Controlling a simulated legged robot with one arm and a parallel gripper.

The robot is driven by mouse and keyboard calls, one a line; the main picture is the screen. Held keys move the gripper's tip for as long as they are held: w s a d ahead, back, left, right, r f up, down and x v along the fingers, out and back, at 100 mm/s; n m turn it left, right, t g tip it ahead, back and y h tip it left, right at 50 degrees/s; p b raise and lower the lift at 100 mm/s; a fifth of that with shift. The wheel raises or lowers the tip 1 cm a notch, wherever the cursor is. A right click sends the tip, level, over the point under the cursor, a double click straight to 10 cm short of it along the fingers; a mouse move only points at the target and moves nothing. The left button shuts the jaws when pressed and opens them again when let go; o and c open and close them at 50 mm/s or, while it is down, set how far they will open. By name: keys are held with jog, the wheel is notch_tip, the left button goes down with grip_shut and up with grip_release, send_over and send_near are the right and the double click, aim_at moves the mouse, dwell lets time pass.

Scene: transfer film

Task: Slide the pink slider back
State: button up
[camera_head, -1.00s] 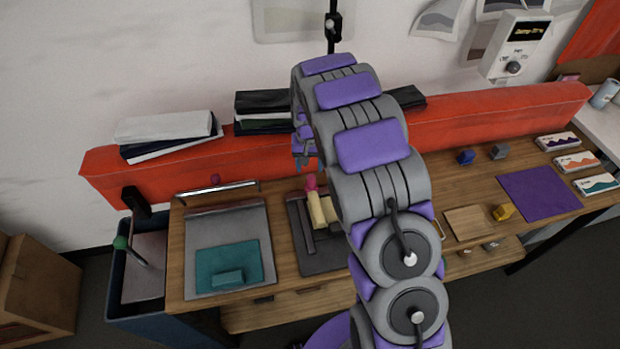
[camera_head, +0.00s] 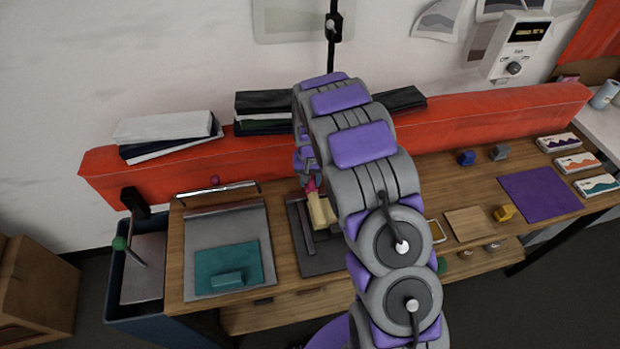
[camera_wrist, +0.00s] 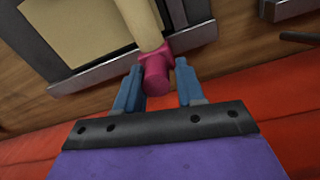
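The pink slider (camera_wrist: 157,72) is a short pink knob on the end of a cream rod (camera_wrist: 142,22) in the wrist view. In the head view the slider (camera_head: 311,184) sits at the back of a dark grey plate (camera_head: 318,262), beside a cream block (camera_head: 321,209). My gripper (camera_wrist: 158,80) is open, with one blue finger on each side of the pink knob. The left finger is very near the knob; I cannot tell if it touches. In the head view my arm hides most of the gripper.
A red rail (camera_head: 480,118) runs along the back of the wooden bench, close behind my gripper. A grey press with a teal sheet (camera_head: 222,256) stands to the left. A wooden square (camera_head: 467,223) and a purple sheet (camera_head: 540,193) lie to the right.

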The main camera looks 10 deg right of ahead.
jog(key=shift+d, duration=0.25)
jog(key=c, duration=0.5)
grip_shut()
jog(key=d+p, duration=0.1)
jog(key=d, duration=1.8)
jog(key=shift+d+p, duration=0.15)
jog(key=shift+p, duration=0.2)
jog(key=o, duration=0.9)
grip_release()
jog(key=shift+c, duration=0.2)
jog(key=shift+r, duration=0.1)
